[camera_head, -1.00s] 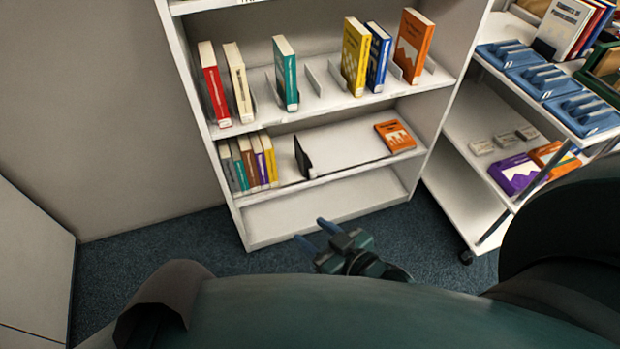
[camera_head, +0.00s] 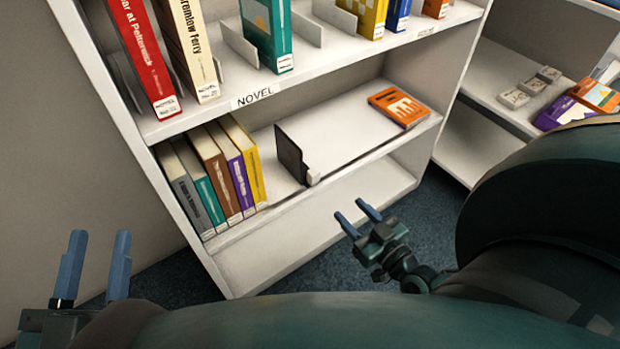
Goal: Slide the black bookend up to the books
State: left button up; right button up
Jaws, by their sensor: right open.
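The black bookend (camera_head: 291,158) stands upright on the middle shelf, with a small white piece at its front lower corner. A row of several books (camera_head: 215,172) stands at the left end of that shelf, the yellow book (camera_head: 243,160) nearest the bookend. A gap of bare shelf lies between the yellow book and the bookend. My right gripper (camera_head: 358,218) is open and empty, in front of and below the shelf, to the right of the bookend. My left gripper (camera_head: 95,262) is open and empty at the lower left, left of the bookcase.
An orange book (camera_head: 399,107) lies flat at the right of the middle shelf. Above, the top shelf (camera_head: 330,55) holds books and metal dividers. The bottom shelf (camera_head: 330,215) is bare.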

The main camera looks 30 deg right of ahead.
aim_at(316, 175)
jog(key=w+b, duration=0.1)
jog(key=w, duration=0.2)
jog(key=w+b, duration=0.1)
jog(key=w, duration=0.3)
jog(key=w+a+b, duration=0.1)
jog(key=w+b, duration=0.1)
jog(key=w, duration=0.2)
jog(key=shift+w, duration=0.2)
pick_arm(q)
jog(key=shift+w+a+r+m+t+h, duration=0.1)
jog(key=shift+r+m+t+h, duration=0.1)
jog(key=shift+r+m+h, duration=0.7)
jog(key=shift+a+r+m+t+h, duration=0.15)
jog(key=shift+r+m+t+h, duration=0.05)
jog(key=shift+r+m+h, duration=0.75)
jog(key=shift+w+a+r+m+t+h, duration=0.1)
jog(key=shift+r+m+t+h, duration=0.1)
jog(key=shift+r+m+h, duration=0.7)
pick_arm(e)
jog(key=shift+w, duration=0.7)
pick_arm(q)
jog(key=shift+r, duration=0.1)
pick_arm(e)
jog(key=shift+c, duration=0.3)
grip_shut()
